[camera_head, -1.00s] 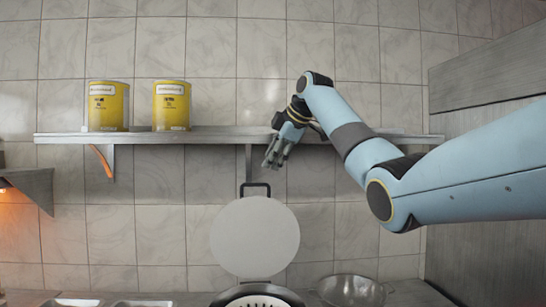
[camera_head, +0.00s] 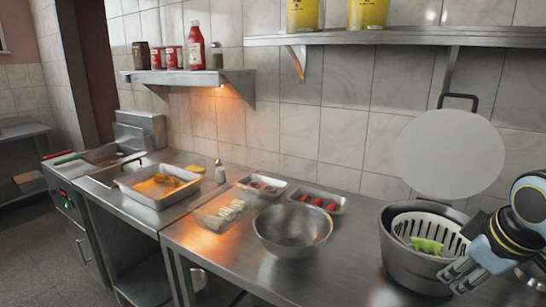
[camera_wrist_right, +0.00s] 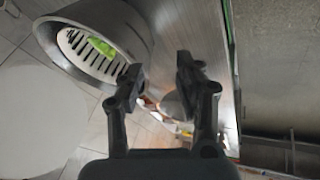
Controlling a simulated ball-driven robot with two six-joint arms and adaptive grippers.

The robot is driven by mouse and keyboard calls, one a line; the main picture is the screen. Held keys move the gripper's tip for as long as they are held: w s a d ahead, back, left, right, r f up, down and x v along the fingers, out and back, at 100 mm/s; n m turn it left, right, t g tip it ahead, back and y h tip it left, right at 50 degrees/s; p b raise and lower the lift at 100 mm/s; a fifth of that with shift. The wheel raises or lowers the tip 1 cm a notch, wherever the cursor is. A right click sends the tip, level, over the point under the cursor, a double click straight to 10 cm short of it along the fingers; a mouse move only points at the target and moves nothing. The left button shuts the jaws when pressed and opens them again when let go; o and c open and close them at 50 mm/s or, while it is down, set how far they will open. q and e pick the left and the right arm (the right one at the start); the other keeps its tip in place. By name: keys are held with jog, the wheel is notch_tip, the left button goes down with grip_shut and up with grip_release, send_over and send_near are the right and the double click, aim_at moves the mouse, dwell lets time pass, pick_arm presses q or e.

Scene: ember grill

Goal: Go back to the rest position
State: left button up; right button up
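My right gripper (camera_head: 467,272) is at the lower right in the head view, in front of the grey pot's right side. In the right wrist view its two fingers (camera_wrist_right: 158,85) stand apart with nothing between them. The grey pot (camera_head: 408,262) holds a white slotted basket with a green item (camera_head: 426,245) inside; the green item also shows in the right wrist view (camera_wrist_right: 101,46). My left gripper is in neither view.
A steel bowl (camera_head: 292,232) stands left of the pot on the steel counter (camera_head: 340,270). Small trays (camera_head: 262,187), a deep tray (camera_head: 160,196) and a fryer are further left. A round lid (camera_head: 450,155) stands up behind the pot. Wall shelves (camera_head: 345,39) hold yellow cans and sauce bottles.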

jog(key=s+a+f+m+g, duration=0.1)
jog(key=s+a+m, duration=0.15)
jog(key=s, duration=0.95)
jog(key=s+a+f+m+g, duration=0.15)
jog(key=s+m, duration=0.25)
jog(key=s, duration=0.8)
notch_tip(320, 180, down, 39)
jog(key=s+d+b, duration=0.2)
jog(key=b, duration=1)
jog(key=s+f+g+b, duration=0.1)
jog(key=s+f+b, duration=0.3)
jog(key=s+f, duration=0.5)
jog(key=s+f+g+b, duration=0.1)
jog(key=s+f+b, duration=0.4)
jog(key=s+f, duration=0.4)
notch_tip(320, 180, down, 8)
jog(key=shift+d+r, duration=0.2)
jog(key=shift+d, duration=0.2)
jog(key=shift+s, duration=0.1)
